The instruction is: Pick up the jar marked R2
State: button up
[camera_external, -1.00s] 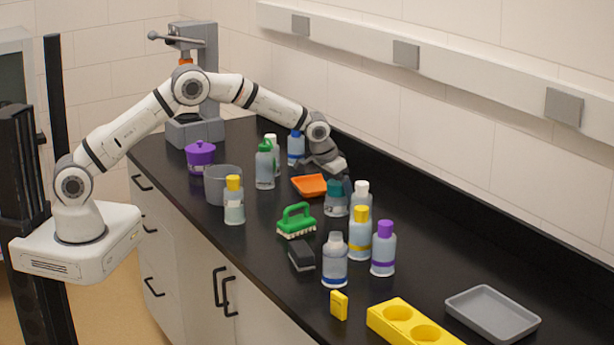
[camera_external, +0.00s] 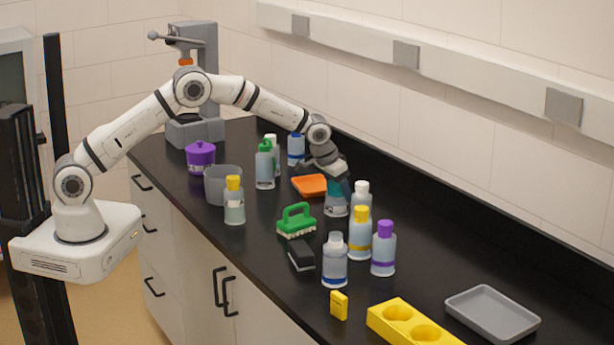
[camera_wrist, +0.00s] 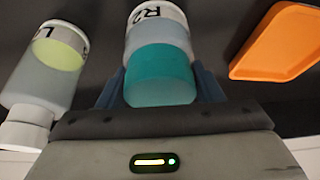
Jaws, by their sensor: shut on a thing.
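The jar marked R2 (camera_wrist: 150,35) has a teal cap and its label shows at the top of the wrist view. My gripper (camera_wrist: 160,90) has one finger on each side of the teal cap and is shut on the jar. In the external view my gripper (camera_external: 338,184) reaches down over the jar from the back left.
A white-capped bottle (camera_wrist: 42,75) stands close beside the jar, and an orange tray (camera_wrist: 278,42) lies on its other side. Yellow-capped (camera_external: 360,235) and purple-capped (camera_external: 384,250) bottles stand nearer the front. A green brush (camera_external: 296,220) lies to the left.

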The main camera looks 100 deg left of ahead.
jog(key=shift+c, duration=0.9)
jog(key=shift+r, duration=0.1)
